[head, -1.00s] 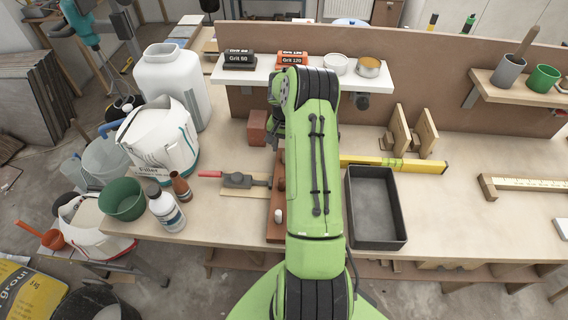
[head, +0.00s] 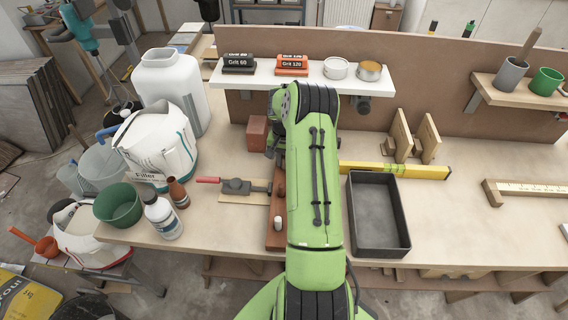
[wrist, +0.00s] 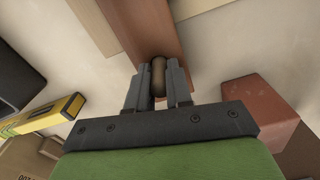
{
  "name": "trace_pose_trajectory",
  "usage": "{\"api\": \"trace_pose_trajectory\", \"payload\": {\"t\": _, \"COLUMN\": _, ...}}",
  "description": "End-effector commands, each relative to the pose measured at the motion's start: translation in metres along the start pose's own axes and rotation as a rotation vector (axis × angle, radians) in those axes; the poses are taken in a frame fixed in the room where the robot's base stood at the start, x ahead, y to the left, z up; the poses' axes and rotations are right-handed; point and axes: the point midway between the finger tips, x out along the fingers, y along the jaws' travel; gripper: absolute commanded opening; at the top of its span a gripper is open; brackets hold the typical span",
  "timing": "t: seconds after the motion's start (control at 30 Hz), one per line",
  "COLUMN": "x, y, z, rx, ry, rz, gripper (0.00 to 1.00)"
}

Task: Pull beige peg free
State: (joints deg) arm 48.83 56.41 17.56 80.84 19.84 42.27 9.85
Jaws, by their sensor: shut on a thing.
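A reddish-brown board (head: 274,235) lies on the bench, partly hidden behind my arm. A pale, off-white peg (head: 278,222) stands at its near end. Another brown peg shows partly beside my arm, farther along the board. In the wrist view, my gripper (wrist: 158,68) is shut on a brown, round-ended peg (wrist: 158,80) over the board (wrist: 150,30). That peg looks darker than beige, and its lower end is hidden, so I cannot tell whether it sits in the board. In the head view my arm hides the fingers.
A grey tray (head: 356,242) lies right of my arm, with a yellow level (head: 420,170) behind it. A red brick (head: 256,131) stands near the gripper. A trowel (head: 238,186), a bottle (head: 163,218) and a green pot (head: 118,206) are at left. A white shelf (head: 310,76) is behind.

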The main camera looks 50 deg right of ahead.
Motion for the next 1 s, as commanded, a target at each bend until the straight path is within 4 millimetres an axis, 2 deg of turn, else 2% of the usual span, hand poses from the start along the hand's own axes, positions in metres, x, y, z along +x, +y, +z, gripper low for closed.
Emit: {"api": "trace_pose_trajectory", "payload": {"t": 1.0, "x": -0.014, "y": 0.000, "z": 0.000, "rx": 0.000, "ry": 0.000, "rz": 0.000, "gripper": 0.00}}
